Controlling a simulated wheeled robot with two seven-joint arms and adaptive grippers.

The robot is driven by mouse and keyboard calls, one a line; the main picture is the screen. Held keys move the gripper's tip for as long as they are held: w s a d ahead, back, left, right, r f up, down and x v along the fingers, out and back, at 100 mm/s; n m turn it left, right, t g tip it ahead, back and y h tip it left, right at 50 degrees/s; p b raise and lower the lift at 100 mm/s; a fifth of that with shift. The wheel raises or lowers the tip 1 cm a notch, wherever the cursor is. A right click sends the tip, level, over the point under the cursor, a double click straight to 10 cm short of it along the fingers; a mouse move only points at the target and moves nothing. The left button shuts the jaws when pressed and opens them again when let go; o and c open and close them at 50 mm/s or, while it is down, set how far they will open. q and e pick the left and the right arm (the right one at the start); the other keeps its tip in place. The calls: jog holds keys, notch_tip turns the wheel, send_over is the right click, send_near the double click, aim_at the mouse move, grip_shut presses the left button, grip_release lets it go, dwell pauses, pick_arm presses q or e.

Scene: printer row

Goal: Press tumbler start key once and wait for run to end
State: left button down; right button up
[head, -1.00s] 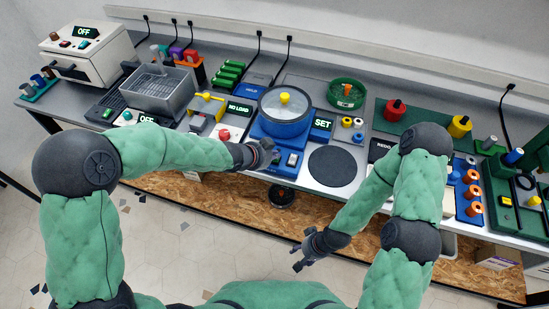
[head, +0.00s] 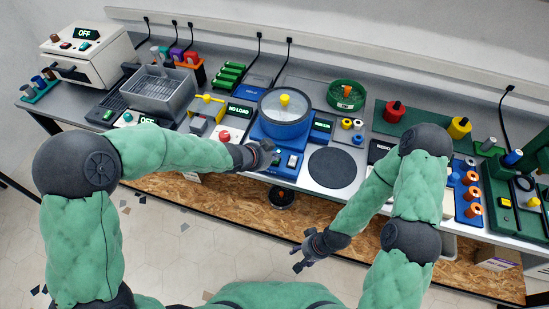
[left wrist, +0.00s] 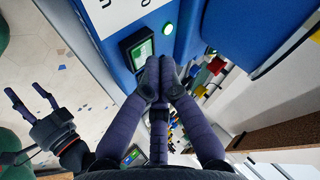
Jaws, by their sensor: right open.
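The blue tumbler (head: 272,133) stands mid-bench with a clear-lidded round drum (head: 285,108) and a yellow knob. Its small display (head: 321,126) shows green text too small to read surely. Keys (head: 291,161) sit on its front panel. In the left wrist view, a green-lit key (left wrist: 143,54) in a dark frame and a round green light (left wrist: 168,28) show on the blue panel. My left gripper (head: 268,150) is shut and empty at the panel; its fingertips (left wrist: 160,72) are close beside the lit key, contact unclear. My right gripper (head: 304,251) is open and empty, in front of the bench.
A dark round pad (head: 332,167) lies right of the tumbler. A green bowl (head: 346,95) stands behind it. A unit reading NO LOAD (head: 241,110) is to the left, and a white oven reading OFF (head: 86,55) is at far left.

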pick_arm(q)
jog(key=shift+r, duration=0.4)
notch_tip(320, 180, up, 5)
jog(key=p, duration=0.5)
dwell(0.4)
